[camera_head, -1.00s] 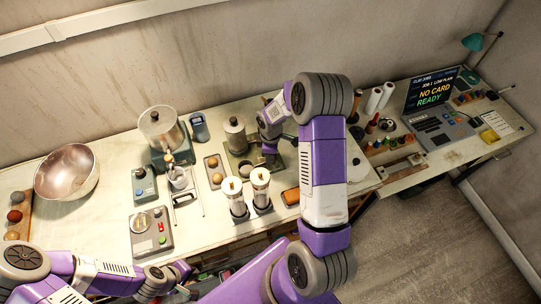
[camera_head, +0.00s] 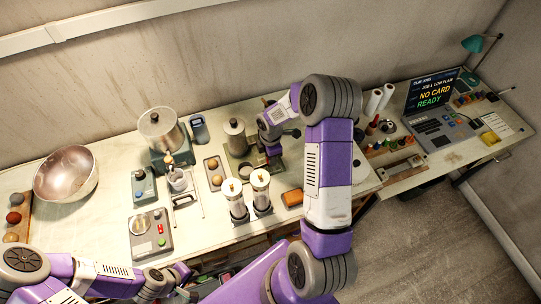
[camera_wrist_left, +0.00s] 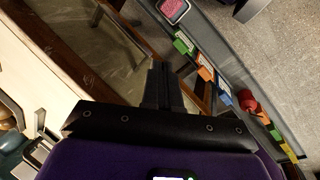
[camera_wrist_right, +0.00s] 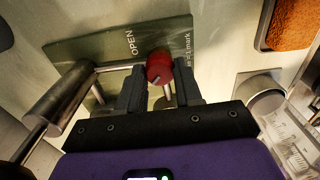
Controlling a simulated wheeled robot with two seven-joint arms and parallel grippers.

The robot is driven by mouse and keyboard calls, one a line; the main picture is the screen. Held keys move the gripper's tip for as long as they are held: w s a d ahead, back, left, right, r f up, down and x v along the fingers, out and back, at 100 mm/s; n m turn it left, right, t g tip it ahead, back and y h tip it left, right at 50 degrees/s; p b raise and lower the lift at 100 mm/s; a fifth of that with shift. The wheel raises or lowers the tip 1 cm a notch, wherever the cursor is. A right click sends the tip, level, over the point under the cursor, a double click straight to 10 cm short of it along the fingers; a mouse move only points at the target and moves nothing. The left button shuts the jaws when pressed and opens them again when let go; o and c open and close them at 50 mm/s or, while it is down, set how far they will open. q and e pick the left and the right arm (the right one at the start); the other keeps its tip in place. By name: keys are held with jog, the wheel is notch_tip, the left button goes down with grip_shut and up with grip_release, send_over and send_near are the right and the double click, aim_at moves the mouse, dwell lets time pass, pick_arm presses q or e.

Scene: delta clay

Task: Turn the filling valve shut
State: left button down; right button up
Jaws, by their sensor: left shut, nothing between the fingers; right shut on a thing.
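The filling valve's lever, a thin metal rod ending in a red knob (camera_wrist_right: 159,66), shows in the right wrist view. It reaches from a metal cylinder (camera_wrist_right: 62,98) at left, over a green plate (camera_wrist_right: 110,45) marked "OPEN" and "= 1 mark". My right gripper (camera_wrist_right: 160,82) is shut on the red knob. In the head view my right gripper (camera_head: 272,158) is low beside the filling station's metal canister (camera_head: 236,137), and its wrist and arm hide much of the valve. My left gripper (camera_wrist_left: 160,75) is shut and empty, away from the valve, near the table's front edge.
Two clear cylinders (camera_head: 261,189) and an orange-brown sponge (camera_head: 292,197) stand close in front of the valve. A screen (camera_head: 432,90) reads "NO CARD READY".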

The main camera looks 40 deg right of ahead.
jog(key=o, duration=1)
jog(key=shift+o, duration=0.2)
jog(key=shift+r, duration=0.1)
notch_tip(320, 180, up, 8)
jog(key=shift+f, duration=0.25)
